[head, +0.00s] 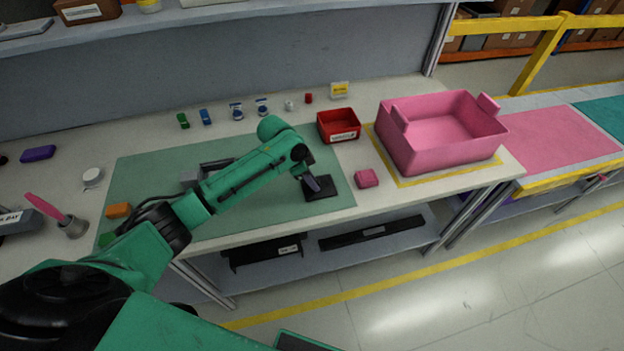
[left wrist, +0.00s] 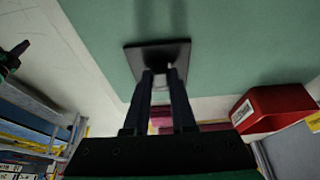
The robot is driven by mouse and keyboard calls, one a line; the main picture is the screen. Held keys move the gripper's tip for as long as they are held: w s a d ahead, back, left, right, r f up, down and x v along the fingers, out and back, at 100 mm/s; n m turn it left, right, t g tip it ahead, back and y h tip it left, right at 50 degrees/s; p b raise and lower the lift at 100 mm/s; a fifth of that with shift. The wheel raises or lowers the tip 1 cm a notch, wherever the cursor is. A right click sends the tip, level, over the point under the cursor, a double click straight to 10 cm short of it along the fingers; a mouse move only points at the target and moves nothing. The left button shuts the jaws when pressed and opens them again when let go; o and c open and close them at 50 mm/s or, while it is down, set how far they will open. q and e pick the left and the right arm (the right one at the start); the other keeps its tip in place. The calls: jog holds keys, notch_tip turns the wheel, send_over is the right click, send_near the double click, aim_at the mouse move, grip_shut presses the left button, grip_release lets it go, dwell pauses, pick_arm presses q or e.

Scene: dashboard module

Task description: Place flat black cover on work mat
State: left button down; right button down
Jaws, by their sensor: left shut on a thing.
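The flat black cover (head: 321,188) is a thin dark square at the right part of the green work mat (head: 245,222). My left gripper (head: 313,184) reaches down to it from the left and is shut on it. In the left wrist view the cover (left wrist: 157,58) is between the tips of my left gripper (left wrist: 160,75), with the green mat (left wrist: 245,45) behind it. I cannot tell whether the cover touches the mat or is just above it. A grey module (head: 190,178) on the mat is partly hidden by my left arm. My right gripper is not in view.
A red bin (head: 338,125) stands behind the mat's right end. A pink box (head: 367,177) lies right of the mat. A large pink crate (head: 440,135) stands farther right inside yellow tape. Several small coloured parts line the back of the table.

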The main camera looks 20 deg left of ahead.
pick_arm(q)
jog(key=c, duration=0.7)
grip_release()
jog(key=shift+f, duration=0.1)
jog(key=shift+c, duration=0.2)
jog(key=shift+r, duration=0.2)
jog(key=b+v, duration=0.1)
jog(key=v, duration=1.1)
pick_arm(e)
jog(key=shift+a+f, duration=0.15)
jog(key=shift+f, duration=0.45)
